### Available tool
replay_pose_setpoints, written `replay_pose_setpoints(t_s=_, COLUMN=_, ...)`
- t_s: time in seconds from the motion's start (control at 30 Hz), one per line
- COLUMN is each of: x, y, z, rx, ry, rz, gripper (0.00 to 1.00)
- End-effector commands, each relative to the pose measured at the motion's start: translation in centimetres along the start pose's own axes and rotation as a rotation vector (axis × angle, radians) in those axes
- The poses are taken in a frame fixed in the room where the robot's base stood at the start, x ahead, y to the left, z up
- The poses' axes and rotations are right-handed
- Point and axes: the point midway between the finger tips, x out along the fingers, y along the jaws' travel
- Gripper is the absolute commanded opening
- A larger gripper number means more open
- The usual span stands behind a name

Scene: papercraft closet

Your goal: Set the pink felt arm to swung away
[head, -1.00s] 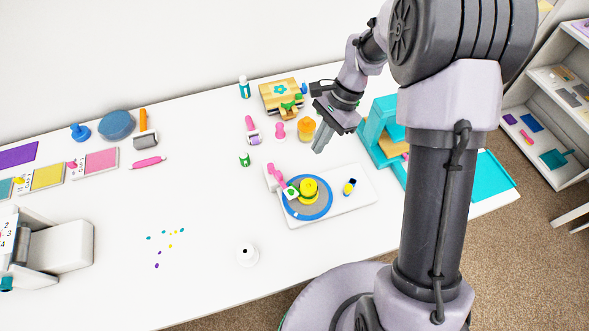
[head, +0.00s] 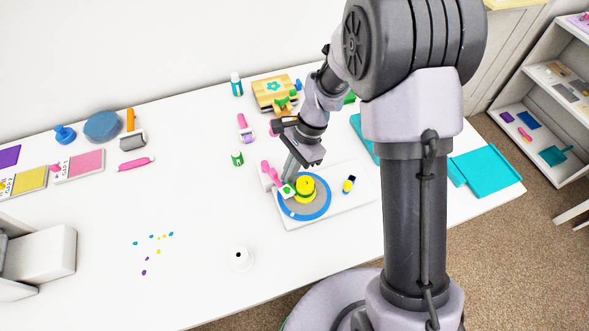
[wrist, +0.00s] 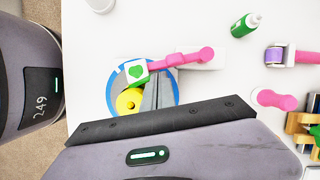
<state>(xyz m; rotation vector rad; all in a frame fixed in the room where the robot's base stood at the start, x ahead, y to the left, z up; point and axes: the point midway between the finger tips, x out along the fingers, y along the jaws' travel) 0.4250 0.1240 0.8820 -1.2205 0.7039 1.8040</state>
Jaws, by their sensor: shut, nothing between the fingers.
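The pink felt arm (head: 272,175) is on a white base plate (head: 345,203) and reaches over the blue-rimmed grey turntable (head: 316,209). In the wrist view the pink arm (wrist: 183,60) runs left from its white mount to a white head with a green heart (wrist: 137,71). The head lies over the disc's edge, beside the yellow round piece (head: 306,188). My gripper (head: 289,175) is shut and empty, pointing down by the arm. In the wrist view its fingers (wrist: 158,88) are just below the arm; I cannot tell if they touch it.
A white round piece (head: 241,259) is in front. The table left of the plate is mostly clear.

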Motion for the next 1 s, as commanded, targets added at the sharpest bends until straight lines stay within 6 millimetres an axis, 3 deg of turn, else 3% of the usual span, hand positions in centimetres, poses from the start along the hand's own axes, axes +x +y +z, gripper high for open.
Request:
replay_pose_setpoints(t_s=0.43, x=0.2, y=0.2, z=0.3, rx=0.047, ry=0.001, rz=-0.019, gripper=0.00)
replay_pose_setpoints(t_s=1.0, x=1.1, y=0.6, z=2.7, rx=0.353, ry=0.001, rz=-0.141, gripper=0.00)
